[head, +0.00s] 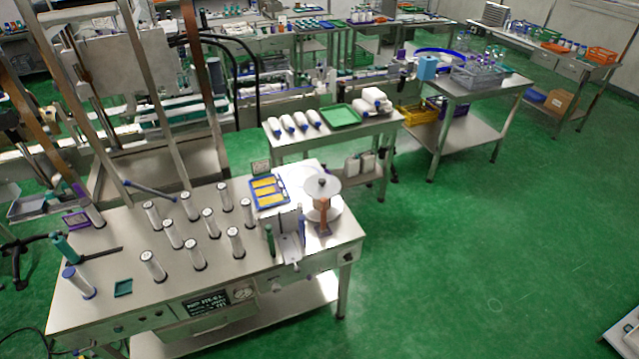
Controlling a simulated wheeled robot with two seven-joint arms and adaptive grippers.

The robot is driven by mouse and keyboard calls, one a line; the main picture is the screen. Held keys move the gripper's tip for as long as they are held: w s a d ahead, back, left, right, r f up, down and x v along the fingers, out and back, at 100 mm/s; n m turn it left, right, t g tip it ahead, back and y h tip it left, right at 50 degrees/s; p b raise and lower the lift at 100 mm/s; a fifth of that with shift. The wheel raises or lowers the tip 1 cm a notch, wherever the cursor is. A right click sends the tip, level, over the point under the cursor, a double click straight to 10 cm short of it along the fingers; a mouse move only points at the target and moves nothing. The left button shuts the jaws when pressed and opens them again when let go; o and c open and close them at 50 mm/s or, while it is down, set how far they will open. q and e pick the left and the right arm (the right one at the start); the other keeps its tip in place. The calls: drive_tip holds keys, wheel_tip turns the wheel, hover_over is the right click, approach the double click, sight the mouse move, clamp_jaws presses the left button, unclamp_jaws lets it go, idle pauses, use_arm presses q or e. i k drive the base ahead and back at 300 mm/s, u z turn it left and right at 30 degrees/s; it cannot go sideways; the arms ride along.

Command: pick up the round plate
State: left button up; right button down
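A pale round plate (311,188) with a dark knob at its centre sits at the top of a small upright stand at the right end of the steel workbench (112,252). A brown upright piece (321,209) is below the plate. A second pale round disc (335,214) shows lower on the same stand, partly hidden by the brown piece. Neither of my grippers is in view.
Several white upright cylinders (211,222) stand on the bench left of the stand. A blue tray with yellow pieces (268,191) and a grey upright fixture (289,236) are close by. A side table (370,131) stands behind. Green floor to the right is open.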

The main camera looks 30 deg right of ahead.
sight(317, 186)
drive_tip(key=z, duration=1.7)
drive_tip(key=i, duration=1.3)
drive_tip(key=u, duration=1.85)
